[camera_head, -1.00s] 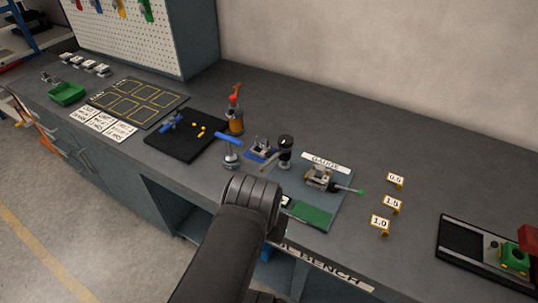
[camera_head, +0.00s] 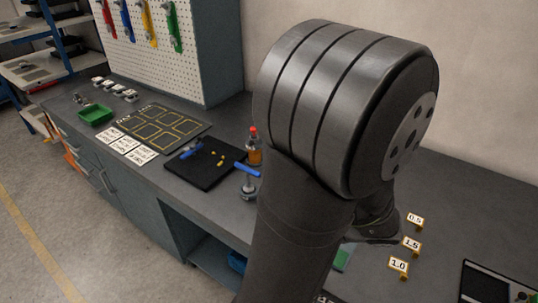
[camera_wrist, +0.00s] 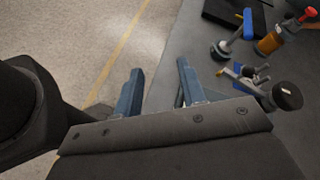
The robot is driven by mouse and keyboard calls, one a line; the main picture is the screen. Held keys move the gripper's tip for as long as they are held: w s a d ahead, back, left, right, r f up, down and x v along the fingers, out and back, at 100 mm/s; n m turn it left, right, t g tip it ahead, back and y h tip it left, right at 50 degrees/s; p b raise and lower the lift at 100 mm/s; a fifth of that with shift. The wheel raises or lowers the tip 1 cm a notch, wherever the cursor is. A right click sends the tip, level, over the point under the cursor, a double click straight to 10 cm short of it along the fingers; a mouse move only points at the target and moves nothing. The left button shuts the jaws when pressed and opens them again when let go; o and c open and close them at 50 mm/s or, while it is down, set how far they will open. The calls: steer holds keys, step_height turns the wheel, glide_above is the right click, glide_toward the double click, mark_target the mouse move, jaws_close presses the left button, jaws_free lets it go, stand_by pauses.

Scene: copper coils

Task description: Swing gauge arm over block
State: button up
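In the wrist view my gripper (camera_wrist: 158,82) has its two blue-grey fingers well apart with nothing between them. The fingers point over the bench's front edge, with floor showing to the left. In the head view my large dark arm link covers the gauge station, so the gauge arm and the block are hidden there. Only a bit of the green pad (camera_head: 342,259) shows beside my arm. Neither the gauge arm nor the block can be made out in the wrist view.
A blue-handled tool (camera_head: 248,180) stands by an orange bottle with a red top (camera_head: 254,148). A black-knobbed piece (camera_wrist: 287,95) and blue fixture (camera_wrist: 252,72) lie right of my fingers. Number tags (camera_head: 411,243) stand to the right. A black tray (camera_head: 205,164) lies left.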

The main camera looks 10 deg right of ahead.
steer(key=w+d+f+m+t, duration=0.1)
steer(key=d+f+m+t, duration=0.2)
steer(key=d+m+t, duration=0.7)
steer(key=w+a, duration=0.2)
steer(key=w, duration=0.2)
steer(key=w+a+n+g, duration=0.1)
steer(key=w+a, duration=0.2)
steer(key=w, duration=0.2)
steer(key=w+a+n, duration=0.1)
steer(key=w+a, duration=0.1)
steer(key=w, duration=0.3)
steer(key=shift+w+a+f+g+h, duration=0.1)
steer(key=shift+w+a+g+h, duration=0.1)
steer(key=shift+g+h, duration=0.15)
jaws_close()
